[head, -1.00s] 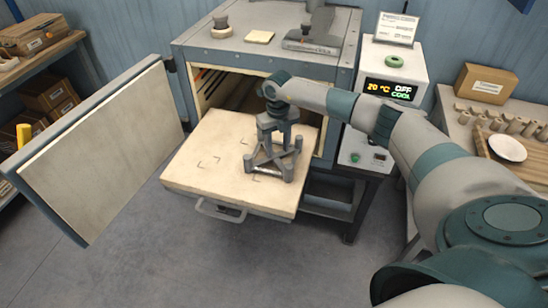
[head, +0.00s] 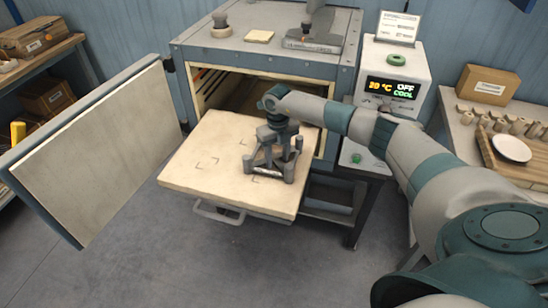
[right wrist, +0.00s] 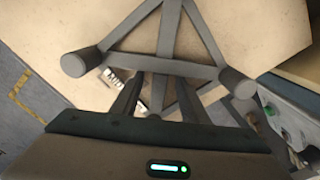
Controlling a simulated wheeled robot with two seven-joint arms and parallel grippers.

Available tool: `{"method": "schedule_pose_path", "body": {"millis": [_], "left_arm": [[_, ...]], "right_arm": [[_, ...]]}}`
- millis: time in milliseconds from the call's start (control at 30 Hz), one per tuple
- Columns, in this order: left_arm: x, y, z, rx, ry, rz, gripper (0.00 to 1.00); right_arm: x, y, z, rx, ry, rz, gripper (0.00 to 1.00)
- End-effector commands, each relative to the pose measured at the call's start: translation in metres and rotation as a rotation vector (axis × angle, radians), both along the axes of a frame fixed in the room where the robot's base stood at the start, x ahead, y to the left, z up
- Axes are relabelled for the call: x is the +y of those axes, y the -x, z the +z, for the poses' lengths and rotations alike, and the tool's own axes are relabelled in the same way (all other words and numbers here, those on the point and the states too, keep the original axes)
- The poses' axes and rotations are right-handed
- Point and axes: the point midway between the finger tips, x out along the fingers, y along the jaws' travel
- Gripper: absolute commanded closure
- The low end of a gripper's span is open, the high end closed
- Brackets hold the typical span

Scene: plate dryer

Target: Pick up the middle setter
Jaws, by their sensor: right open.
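The setter (head: 289,170) is a dark grey open frame with round feet and slanting struts. It stands on the right part of the pale slab (head: 210,140) that is pulled out of the dryer. The setter also shows in the right wrist view (right wrist: 180,68), with its struts and round feet. My right gripper (head: 272,150) is over the setter, pointing down, low among its upper struts. In the right wrist view its two fingers (right wrist: 158,98) are apart, with a strut of the frame showing between them. I cannot tell whether they touch it. My left gripper is out of view.
The dryer door (head: 95,150) stands open at the left. The slab has a handle (head: 218,212) at its front and bare corner marks to the left of the setter. The control box (head: 392,90) reads 20 °C, OFF, COOL. A side table (head: 465,125) at right holds small parts.

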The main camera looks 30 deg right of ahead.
Motion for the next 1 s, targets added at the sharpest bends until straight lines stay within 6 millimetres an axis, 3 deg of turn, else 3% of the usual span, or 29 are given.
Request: {"method": "schedule_pose_path", "body": {"millis": [267,433,1000], "left_arm": [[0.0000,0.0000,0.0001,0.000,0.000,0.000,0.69],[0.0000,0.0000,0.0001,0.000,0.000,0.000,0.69],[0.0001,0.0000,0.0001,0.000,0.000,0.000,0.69]], "right_arm": [[-0.0001,0.0000,0.0003,0.000,0.000,0.000,0.62],[-0.0002,0.0000,0.0003,0.000,0.000,0.000,1.00],[-0.0004,0.0000,0.0004,0.000,0.000,0.000,1.00]]}}
